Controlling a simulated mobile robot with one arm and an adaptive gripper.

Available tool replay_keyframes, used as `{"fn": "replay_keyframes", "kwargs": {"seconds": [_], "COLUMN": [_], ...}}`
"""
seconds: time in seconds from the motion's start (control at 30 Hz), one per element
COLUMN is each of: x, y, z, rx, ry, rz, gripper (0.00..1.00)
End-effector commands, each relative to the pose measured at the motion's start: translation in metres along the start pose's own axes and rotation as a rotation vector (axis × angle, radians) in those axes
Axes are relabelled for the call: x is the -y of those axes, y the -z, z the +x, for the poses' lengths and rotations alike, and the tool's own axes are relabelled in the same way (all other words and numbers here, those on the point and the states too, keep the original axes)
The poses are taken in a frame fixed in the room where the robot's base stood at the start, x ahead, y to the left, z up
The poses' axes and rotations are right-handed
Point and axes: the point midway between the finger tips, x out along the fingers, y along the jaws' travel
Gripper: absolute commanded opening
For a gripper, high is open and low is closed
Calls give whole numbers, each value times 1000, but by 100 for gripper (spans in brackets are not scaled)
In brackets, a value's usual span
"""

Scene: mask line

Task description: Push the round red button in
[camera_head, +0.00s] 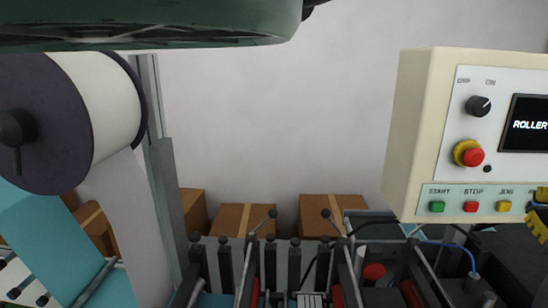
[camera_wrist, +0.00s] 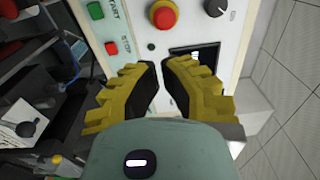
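The round red button (camera_head: 474,157) sits in a yellow collar on the cream control panel (camera_head: 415,130), at the right in the head view. The round red button also shows at the top of the wrist view (camera_wrist: 163,17), just beyond the fingertips and in line with the gap between them. My gripper (camera_wrist: 160,66) has yellow toothed fingers with black inner pads. The fingertips are close together with a narrow gap between them and nothing held. In the head view only a bit of the yellow fingers shows at the right edge. The fingers look apart from the button.
A black knob (camera_head: 478,106) is above the round button and a screen (camera_head: 525,124) to its right. A large roll (camera_head: 95,110) stands at left. Cardboard boxes (camera_head: 240,222) sit behind machine levers.

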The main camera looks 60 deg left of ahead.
Motion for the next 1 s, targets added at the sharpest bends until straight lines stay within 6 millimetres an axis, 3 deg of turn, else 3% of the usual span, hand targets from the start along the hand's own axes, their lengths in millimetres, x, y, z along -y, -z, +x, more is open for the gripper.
{"fn": "replay_keyframes", "kwargs": {"seconds": [1.0], "x": [5], "y": [-5], "z": [117], "rx": [12], "ry": [-3], "rz": [1], "gripper": [0]}}
